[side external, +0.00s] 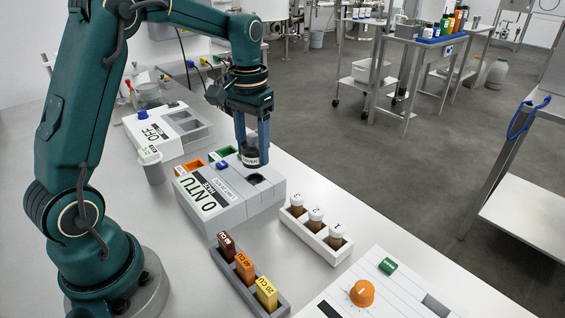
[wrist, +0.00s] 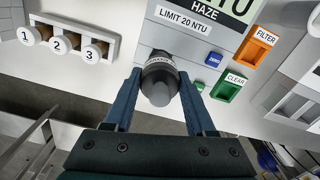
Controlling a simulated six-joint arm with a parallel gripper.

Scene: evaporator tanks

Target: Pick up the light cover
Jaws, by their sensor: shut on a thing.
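The light cover (side external: 251,157) is a dark grey-black cylinder with a pale label band. My gripper (side external: 252,148) points down with its two blue fingers closed on the cover's sides. In the wrist view the cover (wrist: 159,82) sits between the fingertips of my gripper (wrist: 158,92). The grey haze meter (side external: 225,207) reads "0 NTU" and stands below the cover. A dark round well (side external: 255,179) shows open in its top, just under and slightly right of the cover, so the cover appears lifted clear. The wrist view hides the well behind the cover.
A white rack (side external: 316,241) holds three numbered brown vials to the right. A grey rack (side external: 250,283) with coloured blocks stands in front. Orange FILTER (wrist: 255,46) and green CLEAR (wrist: 226,88) trays lie beside the meter. A panel with an orange knob (side external: 362,292) is front right.

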